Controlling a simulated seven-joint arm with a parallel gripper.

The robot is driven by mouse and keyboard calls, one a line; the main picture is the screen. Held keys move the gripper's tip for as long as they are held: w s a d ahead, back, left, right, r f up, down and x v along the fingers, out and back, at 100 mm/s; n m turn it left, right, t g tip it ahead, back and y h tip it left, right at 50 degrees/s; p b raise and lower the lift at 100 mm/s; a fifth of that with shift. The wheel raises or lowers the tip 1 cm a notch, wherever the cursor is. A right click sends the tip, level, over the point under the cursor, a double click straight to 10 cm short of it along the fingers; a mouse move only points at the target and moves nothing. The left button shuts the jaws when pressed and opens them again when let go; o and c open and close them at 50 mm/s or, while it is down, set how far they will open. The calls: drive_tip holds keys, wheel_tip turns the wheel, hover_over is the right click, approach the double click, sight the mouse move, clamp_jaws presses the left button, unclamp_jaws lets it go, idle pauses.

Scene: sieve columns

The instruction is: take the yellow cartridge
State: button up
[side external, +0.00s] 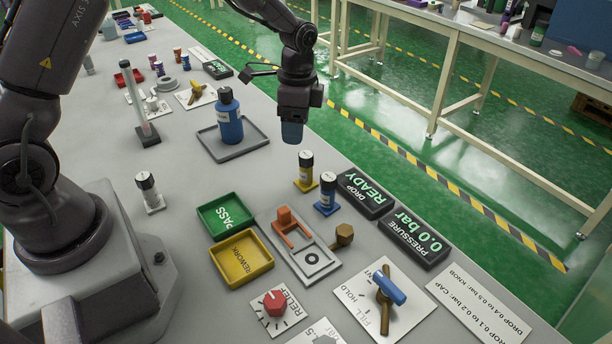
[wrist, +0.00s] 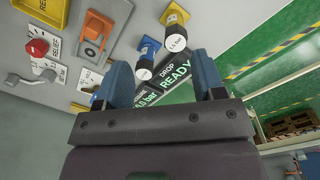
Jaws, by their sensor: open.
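A blue bottle (side external: 228,117) stands on a grey tray (side external: 255,140) to the left. The READY display (side external: 364,194) and pressure display (side external: 414,240) lie right of the cartridges. The green PASS tray (side external: 200,212), yellow REWORK tray (side external: 265,272) and orange fixture (side external: 290,228) are nearer the camera.

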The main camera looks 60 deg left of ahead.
sight(306, 167)
drive_tip(key=shift+w+r+m+t, duration=0.3)
drive_tip(key=shift+w+m, duration=0.4)
drive_tip(key=shift+w, duration=0.2)
drive_tip(key=shift+w+a+r+m, duration=0.15)
drive_tip(key=shift+w+m, duration=0.1)
drive_tip(key=shift+m, duration=0.45)
wheel_tip(306, 167, down, 8)
drive_tip(key=shift+r, duration=0.25)
drive_tip(key=shift+d+f, duration=0.15)
drive_tip(key=shift+f, duration=1.25)
drive_tip(key=shift+d+f, duration=0.1)
drive_tip(key=shift+f, duration=1.25)
drive_tip(key=c, duration=1.1)
